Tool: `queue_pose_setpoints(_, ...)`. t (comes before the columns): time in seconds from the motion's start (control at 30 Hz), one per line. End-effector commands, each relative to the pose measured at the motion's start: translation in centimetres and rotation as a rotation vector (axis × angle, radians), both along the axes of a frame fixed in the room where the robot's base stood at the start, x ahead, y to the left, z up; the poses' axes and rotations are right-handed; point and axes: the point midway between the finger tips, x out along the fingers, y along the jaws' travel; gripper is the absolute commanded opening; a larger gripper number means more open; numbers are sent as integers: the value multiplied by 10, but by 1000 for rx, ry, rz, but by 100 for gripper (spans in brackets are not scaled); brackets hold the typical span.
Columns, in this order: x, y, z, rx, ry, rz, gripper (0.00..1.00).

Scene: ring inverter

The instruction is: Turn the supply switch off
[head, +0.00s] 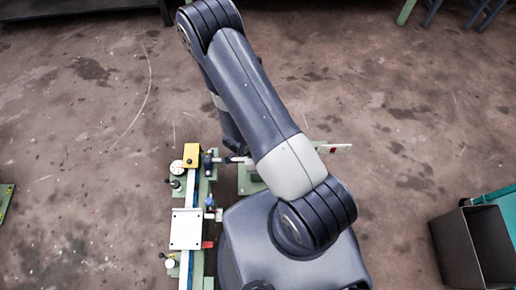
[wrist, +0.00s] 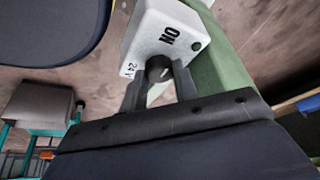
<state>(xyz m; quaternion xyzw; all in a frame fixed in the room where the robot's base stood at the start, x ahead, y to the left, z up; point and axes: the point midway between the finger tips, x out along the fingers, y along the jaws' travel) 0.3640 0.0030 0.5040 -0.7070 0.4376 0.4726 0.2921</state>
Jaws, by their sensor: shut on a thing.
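In the head view my arm hides the gripper and the switch.
In the head view a green-framed bench with a rail, a white plate (head: 186,229), a yellow block (head: 191,155) and a red block (head: 208,244) stands left of my base. A dark bin (head: 472,250) stands at the right. Open floor lies between.

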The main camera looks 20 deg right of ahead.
Motion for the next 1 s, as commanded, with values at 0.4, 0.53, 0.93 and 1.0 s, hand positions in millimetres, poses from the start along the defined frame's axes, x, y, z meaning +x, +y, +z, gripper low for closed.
queue_pose_setpoints(0.4,0,0,0,0,0,-10,6)
queue_pose_setpoints(0.53,0,0,0,0,0,-9,39)
queue_pose_setpoints(0.93,0,0,2,0,0,-6,51)
queue_pose_setpoints(1.0,0,2,7,1,-2,-7,51)
